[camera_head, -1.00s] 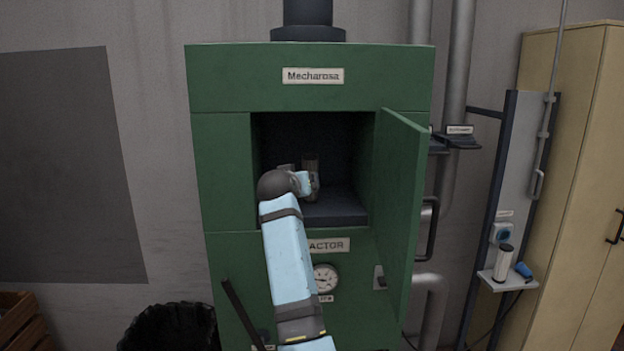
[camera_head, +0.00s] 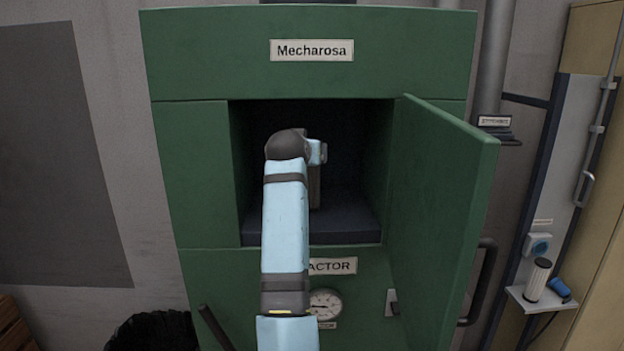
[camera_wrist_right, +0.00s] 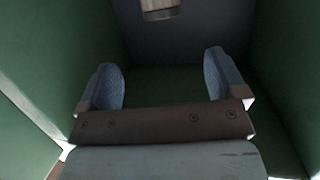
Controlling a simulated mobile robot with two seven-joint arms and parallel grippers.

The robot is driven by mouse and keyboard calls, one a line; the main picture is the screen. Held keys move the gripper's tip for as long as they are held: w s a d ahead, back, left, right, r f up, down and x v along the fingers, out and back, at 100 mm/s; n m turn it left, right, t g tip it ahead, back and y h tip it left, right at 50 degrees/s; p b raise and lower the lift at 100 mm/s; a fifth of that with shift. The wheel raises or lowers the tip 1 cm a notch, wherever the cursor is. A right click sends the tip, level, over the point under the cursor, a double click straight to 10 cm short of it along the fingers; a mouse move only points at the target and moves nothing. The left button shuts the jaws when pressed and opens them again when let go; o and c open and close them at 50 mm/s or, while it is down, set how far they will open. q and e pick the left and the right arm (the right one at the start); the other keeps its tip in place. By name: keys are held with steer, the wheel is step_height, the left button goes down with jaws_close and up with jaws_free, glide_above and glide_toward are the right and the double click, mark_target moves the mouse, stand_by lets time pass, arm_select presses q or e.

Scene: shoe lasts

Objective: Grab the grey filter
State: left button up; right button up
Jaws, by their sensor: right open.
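A grey-brown cylinder, which looks like the grey filter (camera_head: 315,187), stands inside the open compartment of the green cabinet (camera_head: 190,190). My right wrist hides much of it in the head view. In the right wrist view the end of the filter (camera_wrist_right: 160,9), pale with a dark band, shows at the top edge, beyond the fingers. My right gripper (camera_wrist_right: 162,74) is open, with nothing between its two blue fingers. It is inside the compartment, short of the filter and apart from it. My left gripper is not in view.
The cabinet door (camera_head: 440,210) stands open on the right, and the compartment walls are close on both sides of my right gripper. A small wall shelf (camera_head: 530,304) at the right holds a white cylinder (camera_head: 537,280) and a blue item (camera_head: 560,288).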

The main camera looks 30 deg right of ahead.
steer(key=p, duration=0.2)
glide_above(313, 172)
steer(key=s+a, duration=0.1)
steer(key=a, duration=0.1)
step_height(313, 172, down, 2)
steer(key=p+x, duration=0.1)
steer(key=x, duration=0.2)
steer(key=p+x, duration=0.1)
steer(key=x, duration=0.1)
steer(key=shift+a+f+p, duration=0.3)
steer(key=shift+f, duration=0.05)
steer(key=shift+w+d+f, duration=0.1)
steer(key=shift+w, duration=0.05)
steer(key=shift+c, duration=1.4)
steer(key=c, duration=1.2)
